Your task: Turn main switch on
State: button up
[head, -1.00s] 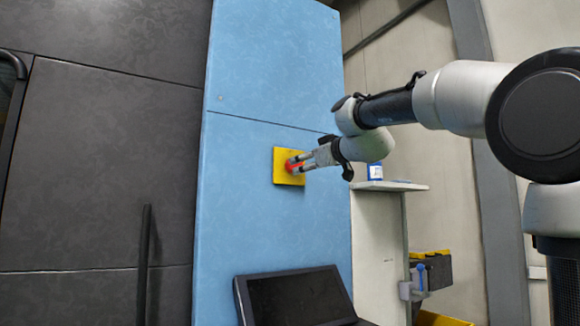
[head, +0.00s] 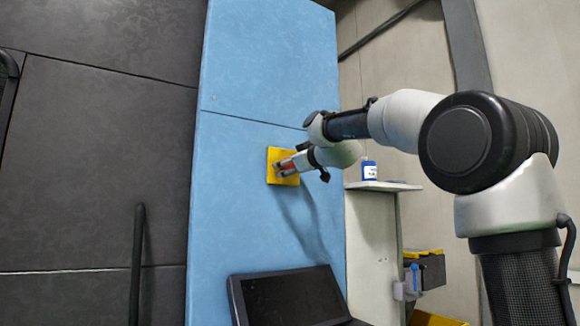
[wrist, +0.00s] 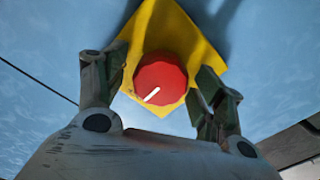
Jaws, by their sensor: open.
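The main switch is a red round knob (wrist: 160,78) with a white pointer line, mounted on a yellow square plate (head: 273,179). In the wrist view the white line slants from the knob's middle toward lower left. The plate sits on the blue panel (head: 240,190). My gripper (head: 279,169) is at the plate in the head view and mostly covers the knob there. In the wrist view my gripper (wrist: 158,88) is open, with one finger on each side of the knob. I cannot tell whether either finger touches it.
A dark monitor (head: 292,298) is below the switch. A white shelf (head: 383,186) with a blue-and-white container (head: 369,173) stands to the right. A dark cabinet with a vertical handle (head: 137,265) is at left. The blue panel around the plate is clear.

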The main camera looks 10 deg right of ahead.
jog(key=c, duration=1)
jog(key=shift+m, duration=0.4)
jog(key=m, duration=0.3)
jog(key=shift+m, duration=0.3)
jog(key=m, duration=0.4)
jog(key=shift+m, duration=0.3)
jog(key=m, duration=0.4)
jog(key=shift+m, duration=2.4)
